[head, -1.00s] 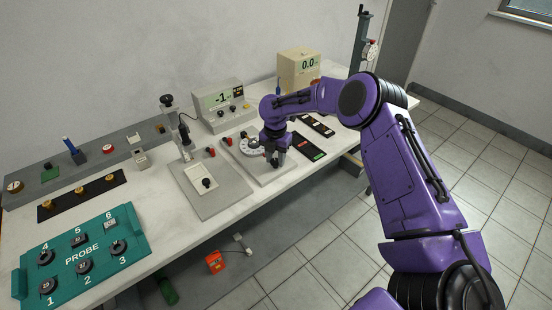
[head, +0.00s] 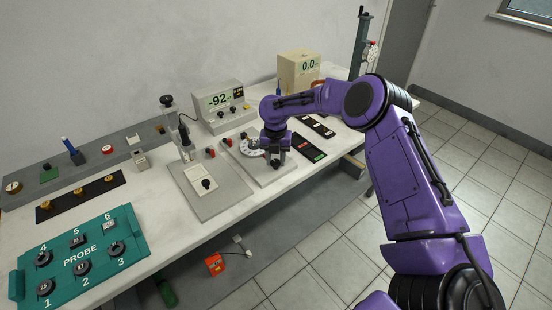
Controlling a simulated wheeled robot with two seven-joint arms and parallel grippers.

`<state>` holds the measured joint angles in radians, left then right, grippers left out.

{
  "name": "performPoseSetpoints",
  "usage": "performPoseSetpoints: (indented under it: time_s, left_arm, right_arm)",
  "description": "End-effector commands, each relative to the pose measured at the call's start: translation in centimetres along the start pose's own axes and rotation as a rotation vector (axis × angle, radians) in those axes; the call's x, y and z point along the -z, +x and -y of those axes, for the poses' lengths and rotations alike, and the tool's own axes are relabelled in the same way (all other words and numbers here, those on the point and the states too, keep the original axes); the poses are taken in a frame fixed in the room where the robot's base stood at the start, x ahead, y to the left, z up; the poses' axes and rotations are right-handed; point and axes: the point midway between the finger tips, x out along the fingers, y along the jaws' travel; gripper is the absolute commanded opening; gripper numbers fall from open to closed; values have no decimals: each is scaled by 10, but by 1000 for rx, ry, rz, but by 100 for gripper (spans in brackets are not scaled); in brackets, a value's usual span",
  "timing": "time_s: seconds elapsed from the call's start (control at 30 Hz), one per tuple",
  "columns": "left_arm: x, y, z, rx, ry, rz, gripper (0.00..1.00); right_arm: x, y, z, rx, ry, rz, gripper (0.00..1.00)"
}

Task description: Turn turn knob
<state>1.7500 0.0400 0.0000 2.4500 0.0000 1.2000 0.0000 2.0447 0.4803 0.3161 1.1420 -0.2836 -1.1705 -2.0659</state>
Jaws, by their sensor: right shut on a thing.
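The white round dial (head: 250,148) sits on a grey plate (head: 262,179) near the middle of the bench, partly covered by my right gripper. My right gripper (head: 275,162) points down at the right side of this dial and is shut on the turn knob, which it mostly hides. The grey meter (head: 219,101) behind it reads -92 on its green display. My left gripper is not in view.
A clamp stand on a grey base (head: 222,200) is just left. Dark trays (head: 308,147) lie to the right, a beige box (head: 299,67) reading 0.0 behind. A teal PROBE panel (head: 105,274) lies front left. Bare bench (head: 150,205) lies between.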

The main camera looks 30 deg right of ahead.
Motion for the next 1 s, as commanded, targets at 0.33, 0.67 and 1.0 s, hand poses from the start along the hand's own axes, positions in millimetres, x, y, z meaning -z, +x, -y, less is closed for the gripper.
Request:
performPoseSetpoints:
  time_s: [0.33, 0.67, 1.0]
  left_arm:
    - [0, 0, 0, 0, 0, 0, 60]
    - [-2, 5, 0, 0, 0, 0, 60]
    - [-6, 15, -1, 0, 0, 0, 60]
  right_arm:
    - [2, 3, 1, 4, 0, -8, 63]
    - [0, -18, 0, -2, 1, -1, 63]
    - [1, -91, 0, 2, 0, -5, 63]
